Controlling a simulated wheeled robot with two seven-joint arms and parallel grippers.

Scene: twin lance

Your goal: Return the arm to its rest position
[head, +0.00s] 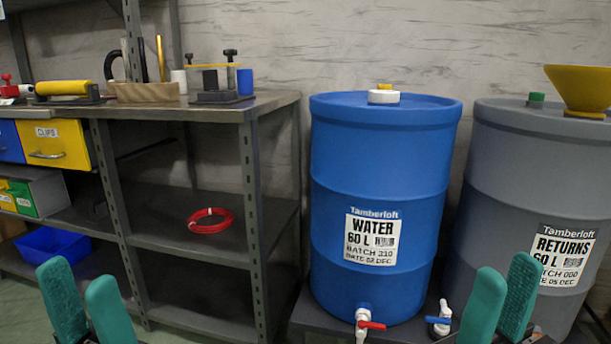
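My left gripper (86,302) is at the lower left, with its two teal fingers apart and nothing between them. My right gripper (504,302) is at the lower right, in front of the barrels, with its teal fingers apart and no object between them. Both grippers show only their fingers and a little of their dark bodies; the arms are out of the picture. Neither appears to hold or touch anything.
A blue water barrel (385,190) and a grey returns barrel (500,190) stand at the right, with taps low in front. A metal shelf unit (270,108) fills the left, with tools on top, a yellow drawer (70,135) and a red coil (210,227).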

